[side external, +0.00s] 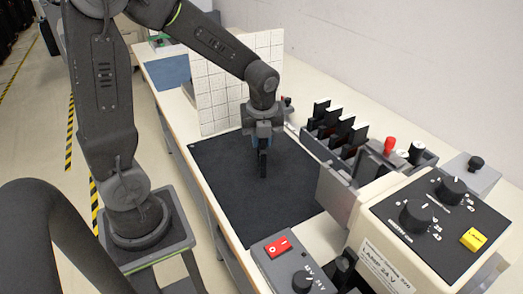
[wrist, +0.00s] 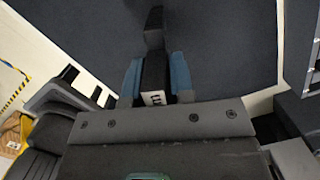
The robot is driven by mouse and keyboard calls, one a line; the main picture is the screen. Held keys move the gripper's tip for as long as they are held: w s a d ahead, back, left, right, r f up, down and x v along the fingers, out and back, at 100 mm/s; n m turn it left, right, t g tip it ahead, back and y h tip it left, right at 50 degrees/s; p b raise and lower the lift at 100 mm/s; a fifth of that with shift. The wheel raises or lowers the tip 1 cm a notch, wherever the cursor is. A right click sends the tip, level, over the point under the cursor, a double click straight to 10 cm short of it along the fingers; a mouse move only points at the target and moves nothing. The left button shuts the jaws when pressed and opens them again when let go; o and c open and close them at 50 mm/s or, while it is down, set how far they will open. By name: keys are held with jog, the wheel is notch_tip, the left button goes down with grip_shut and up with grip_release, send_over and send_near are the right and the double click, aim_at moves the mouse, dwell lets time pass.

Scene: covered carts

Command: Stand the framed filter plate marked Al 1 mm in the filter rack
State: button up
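My gripper (side external: 263,143) is over the black mat, its blue fingers closed on a thin black plate (side external: 263,165) that hangs below them. In the wrist view my gripper (wrist: 157,80) has one blue finger on each side of the plate (wrist: 154,68), which is seen nearly edge-on. A small white label shows on its near end; its marking is too small to read. I cannot tell whether the plate's lower end touches the mat. Several black plates with white tops (side external: 336,122) stand in a row to the right, in what looks like the filter rack; its base is partly hidden.
The black mat (side external: 230,190) is otherwise clear. A white gridded panel (side external: 222,90) stands behind it. A beige lamp unit (side external: 400,235) with knobs and a yellow button is at front right, beside a grey box with a red switch (side external: 278,247).

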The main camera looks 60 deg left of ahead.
grip_shut()
jog(key=shift+r, duration=0.1)
